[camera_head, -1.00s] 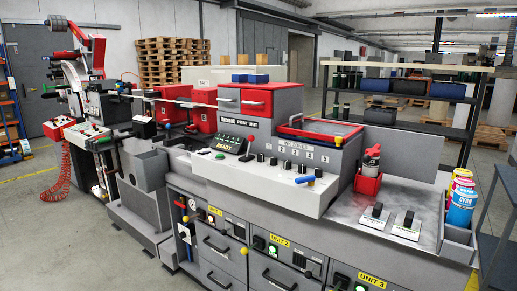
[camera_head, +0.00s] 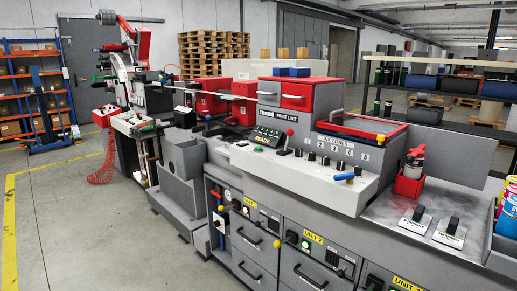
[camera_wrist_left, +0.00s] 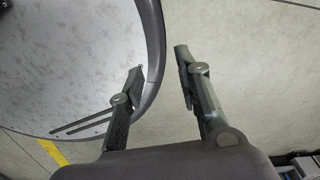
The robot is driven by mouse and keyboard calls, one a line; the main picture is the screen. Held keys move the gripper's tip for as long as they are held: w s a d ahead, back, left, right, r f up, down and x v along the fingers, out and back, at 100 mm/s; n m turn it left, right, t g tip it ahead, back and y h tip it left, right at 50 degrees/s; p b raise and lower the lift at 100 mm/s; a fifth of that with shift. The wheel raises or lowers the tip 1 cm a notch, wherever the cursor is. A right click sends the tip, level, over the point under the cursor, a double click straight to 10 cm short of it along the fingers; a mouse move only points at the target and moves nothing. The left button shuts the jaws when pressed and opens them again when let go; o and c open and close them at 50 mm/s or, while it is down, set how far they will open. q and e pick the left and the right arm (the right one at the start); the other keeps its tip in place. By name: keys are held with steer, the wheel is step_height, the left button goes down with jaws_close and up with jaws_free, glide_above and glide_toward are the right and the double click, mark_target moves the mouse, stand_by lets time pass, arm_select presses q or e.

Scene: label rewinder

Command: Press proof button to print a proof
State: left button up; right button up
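The print unit (camera_head: 330,190) runs across the middle of the head view. Neither gripper shows in the head view.
A red bottle holder (camera_head: 408,185) stands right of the panel. A blue rack (camera_head: 35,85) stands far left. The floor at front left is clear.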

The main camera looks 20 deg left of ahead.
arm_select(q)
jaws_close()
stand_by(1.4)
